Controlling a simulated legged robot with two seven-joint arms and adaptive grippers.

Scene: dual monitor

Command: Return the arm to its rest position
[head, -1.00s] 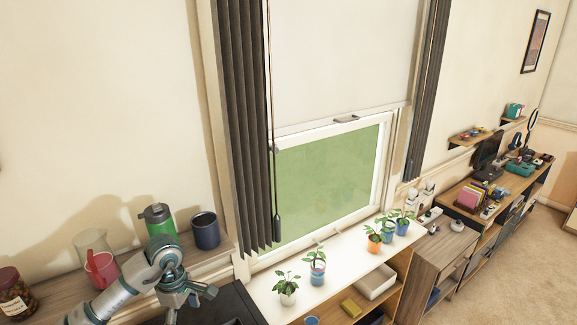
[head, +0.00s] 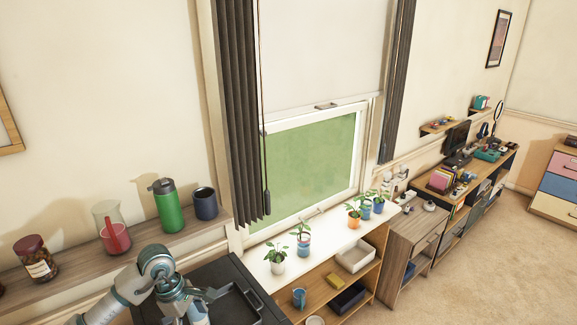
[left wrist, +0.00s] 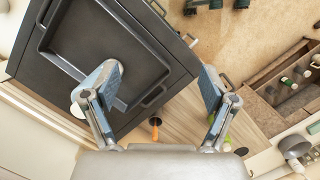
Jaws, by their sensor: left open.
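My left arm (head: 150,270) comes in from the lower left of the head view, bent in front of the shelf ledge. Its wrist end is over or beside the black cabinet (head: 222,285); the exact gap is hard to tell. In the left wrist view, my left gripper (left wrist: 158,84) has its two fingers spread wide apart with nothing between them. The dark tray-like top (left wrist: 95,45) of the cabinet lies beyond the left finger. My right gripper is in neither view.
A wooden ledge (head: 75,277) holds a green bottle (head: 169,208), a dark mug (head: 205,204), a glass pitcher with a red cup (head: 115,238) and a jar (head: 36,258). A white-topped shelf (head: 318,249) with potted plants stands under the window. Open carpet (head: 480,265) lies at right.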

